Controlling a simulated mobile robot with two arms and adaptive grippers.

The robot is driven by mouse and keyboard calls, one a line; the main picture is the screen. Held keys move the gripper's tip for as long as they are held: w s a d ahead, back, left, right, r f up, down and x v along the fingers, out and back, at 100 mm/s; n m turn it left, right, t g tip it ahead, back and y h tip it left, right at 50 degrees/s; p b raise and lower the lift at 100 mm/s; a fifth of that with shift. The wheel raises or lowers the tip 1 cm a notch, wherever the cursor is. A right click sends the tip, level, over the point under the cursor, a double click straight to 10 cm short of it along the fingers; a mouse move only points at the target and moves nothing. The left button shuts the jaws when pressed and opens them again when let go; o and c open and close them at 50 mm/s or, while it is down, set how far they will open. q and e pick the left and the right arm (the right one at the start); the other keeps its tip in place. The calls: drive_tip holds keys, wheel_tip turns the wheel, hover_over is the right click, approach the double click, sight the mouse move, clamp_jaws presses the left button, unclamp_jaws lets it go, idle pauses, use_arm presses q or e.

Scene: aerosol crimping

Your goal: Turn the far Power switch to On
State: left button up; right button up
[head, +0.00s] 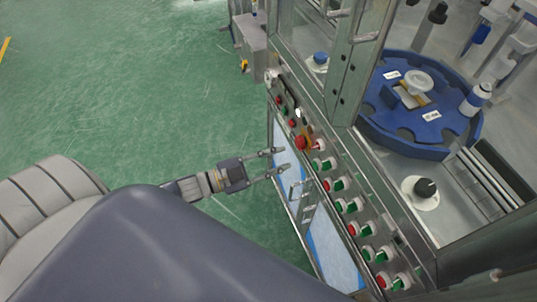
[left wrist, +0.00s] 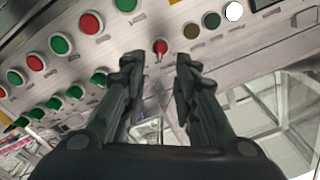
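The control panel (head: 331,187) runs along the machine's front edge, with rows of red and green controls. A small red switch (left wrist: 160,46) with a short handle sits between my left fingertips in the left wrist view, beyond them. It seems to be the small red one (head: 292,123) near the panel's far end in the head view. It may be the far Power switch; its label and setting are too small to read. My left gripper (head: 280,160) is open and empty in front of the panel, its two fingers (left wrist: 158,66) apart. My right gripper is not in view.
A larger red button (head: 302,143) on yellow stands close by on the panel. A white button (left wrist: 234,11) and dark ones lie beside the red switch. A metal post (head: 347,75) and a blue turntable (head: 395,128) stand behind the panel. Green floor at left is clear.

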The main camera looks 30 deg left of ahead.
use_arm(q)
drive_tip(key=shift+v, duration=1.05)
drive_tip(key=a+f+n+y, duration=0.2)
drive_tip(key=a+f+y, duration=0.1)
drive_tip(key=f, duration=0.4)
drive_tip(key=a+f+n+y, duration=0.2)
drive_tip(key=a+f+y, duration=0.1)
drive_tip(key=f, duration=0.4)
drive_tip(key=s+a+f+n+g+y, duration=0.2)
drive_tip(key=s+f, duration=0.2)
drive_tip(key=f, duration=0.4)
drive_tip(key=s+a+f+n+g+y, duration=0.25)
drive_tip(key=s+f, duration=0.25)
drive_tip(key=f, duration=0.4)
drive_tip(key=s+d+f+n+g, duration=0.1)
drive_tip(key=s+d+f+g, duration=0.2)
drive_tip(key=s+f, duration=0.2)
drive_tip(key=s+d+f+n+g, duration=0.1)
drive_tip(key=s+f, duration=0.4)
drive_tip(key=s, duration=0.6)
drive_tip(key=s+d+f+n+g, duration=0.1)
drive_tip(key=s+d+f+g, duration=0.3)
drive_tip(key=s, duration=0.5)
drive_tip(key=shift+d+f+g, duration=0.35)
drive_tip(key=shift+d+f, duration=0.2)
drive_tip(key=shift+f, duration=0.1)
drive_tip(key=shift+y, duration=0.25)
